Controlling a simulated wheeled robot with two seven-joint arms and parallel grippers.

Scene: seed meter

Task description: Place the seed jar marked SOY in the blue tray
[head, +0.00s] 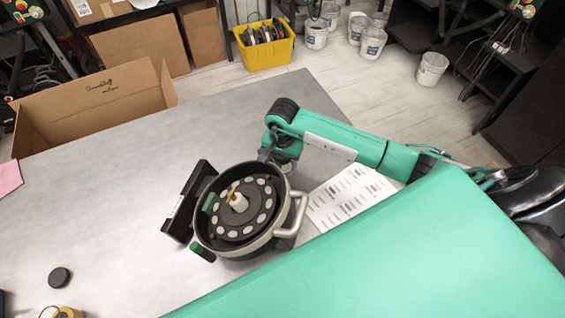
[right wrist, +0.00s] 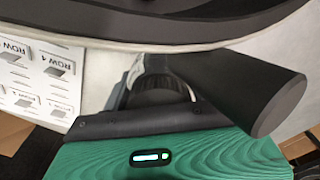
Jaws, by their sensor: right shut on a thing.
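My right gripper (head: 272,158) is at the upper right rim of the round seed meter (head: 243,248). In the right wrist view the gripper (right wrist: 158,85) is shut on a dark, handle-like piece (right wrist: 235,85) beside the rim (right wrist: 130,45); whether the piece is joined to the meter is not clear. A jar-like thing with a yellow part (head: 68,313) is cut off at the bottom left edge, and no SOY mark can be read on it. I cannot make out a blue tray. My left gripper is not in view.
A black disc (head: 60,277) lies on the grey table (head: 110,190). A printed sheet (head: 345,197) lies right of the meter, and a metal handle (head: 297,215) sticks out that side. A cardboard box (head: 95,105) stands beyond the table. The table's left middle is clear.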

